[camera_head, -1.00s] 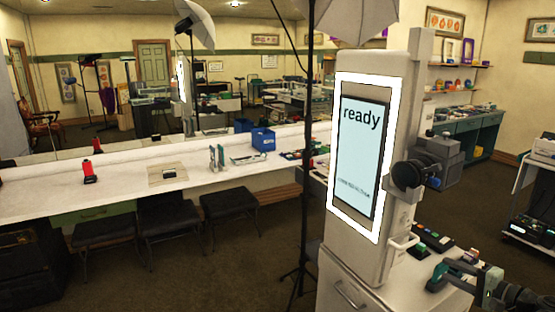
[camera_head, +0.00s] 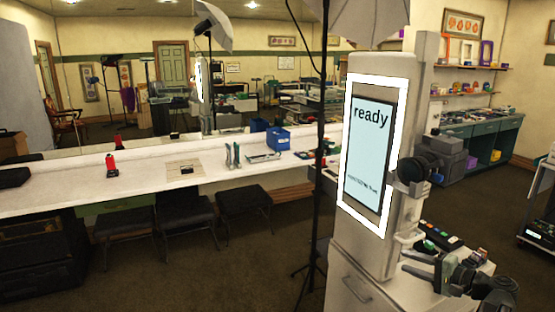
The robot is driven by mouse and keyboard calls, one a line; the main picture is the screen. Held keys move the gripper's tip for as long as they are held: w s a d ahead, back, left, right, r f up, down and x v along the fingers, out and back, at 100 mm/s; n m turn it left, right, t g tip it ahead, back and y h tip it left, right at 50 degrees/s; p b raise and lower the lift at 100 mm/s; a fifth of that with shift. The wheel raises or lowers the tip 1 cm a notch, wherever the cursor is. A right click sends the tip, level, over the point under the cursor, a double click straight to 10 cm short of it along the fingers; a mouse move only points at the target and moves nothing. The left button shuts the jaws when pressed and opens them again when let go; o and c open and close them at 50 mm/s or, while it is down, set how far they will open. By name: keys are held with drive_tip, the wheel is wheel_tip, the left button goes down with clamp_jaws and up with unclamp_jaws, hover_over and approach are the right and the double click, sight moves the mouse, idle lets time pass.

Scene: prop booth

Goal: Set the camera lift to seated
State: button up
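The tall pale booth kiosk (camera_head: 400,245) stands right of centre, with a lit white frame around a screen (camera_head: 369,150) that reads "ready". Smaller text low on the screen is too small to read. A black camera-like unit (camera_head: 428,165) sticks out from the kiosk's right side at about screen height. A small pale handle (camera_head: 411,238) is on the side below it. I cannot read any height marks for the lift. My gripper (camera_head: 408,265) is at the lower right, pointing left toward the kiosk's lower side. Its jaws look open and empty, apart from the handle.
A pale cabinet (camera_head: 352,283) under the kiosk carries small dark devices (camera_head: 440,236) close to my gripper. A thin black stand (camera_head: 318,200) rises left of the kiosk. A long white counter (camera_head: 200,180) with stools runs at the left. The floor between is clear.

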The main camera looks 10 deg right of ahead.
drive_tip(key=w+a+f+n+g+y, duration=0.1)
drive_tip(key=w+a+f+n+g, duration=0.15)
drive_tip(key=a, duration=0.75)
drive_tip(key=w+a+f+n+g+y, duration=0.1)
drive_tip(key=w+a+f+n+g, duration=0.15)
drive_tip(key=a, duration=0.75)
drive_tip(key=w+a+f+n+g+y, duration=0.1)
drive_tip(key=w+a+f+g, duration=0.15)
drive_tip(key=a, duration=0.75)
drive_tip(key=s+a+f+n+g+h, duration=0.2)
drive_tip(key=a+f, duration=0.1)
drive_tip(key=a, duration=0.4)
drive_tip(key=s+a+f+n+g+h, duration=0.1)
drive_tip(key=s+a+f+n+g, duration=0.1)
drive_tip(key=a+f+n+g, duration=0.3)
drive_tip(key=s+d+f+h, duration=0.3)
drive_tip(key=s+d+h, duration=0.1)
drive_tip(key=d+h, duration=0.2)
drive_tip(key=shift+s+m+t+h, duration=0.2)
drive_tip(key=shift+m+t+h, duration=0.2)
drive_tip(key=shift+h, duration=0.3)
